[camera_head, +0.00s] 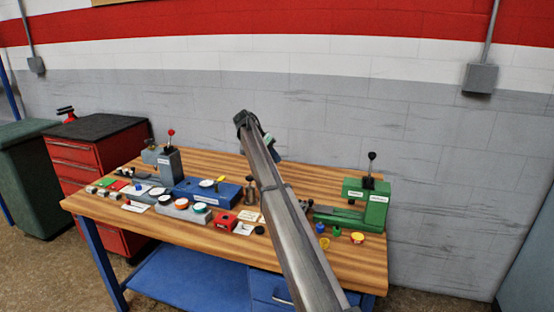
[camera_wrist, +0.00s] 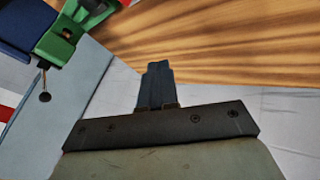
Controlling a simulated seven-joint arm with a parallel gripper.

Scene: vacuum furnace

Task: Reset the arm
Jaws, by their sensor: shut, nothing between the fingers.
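My arm reaches up from the bottom of the head view across the middle of the workbench. Its far end is raised above the bench toward the wall; the fingers cannot be made out there. In the wrist view my gripper (camera_wrist: 156,84) is shut, its two dark fingers side by side with nothing between them. The fingers touch nothing that I can see. The wooden bench top (camera_wrist: 230,40) shows beyond them in the wrist view.
The bench (camera_head: 225,252) carries a green press (camera_head: 376,205) at right, a grey lever device (camera_head: 167,165) at left, a blue block (camera_head: 215,193) and several small parts. A red tool cabinet (camera_head: 75,160) stands at left. A grey wall (camera_head: 330,120) is behind.

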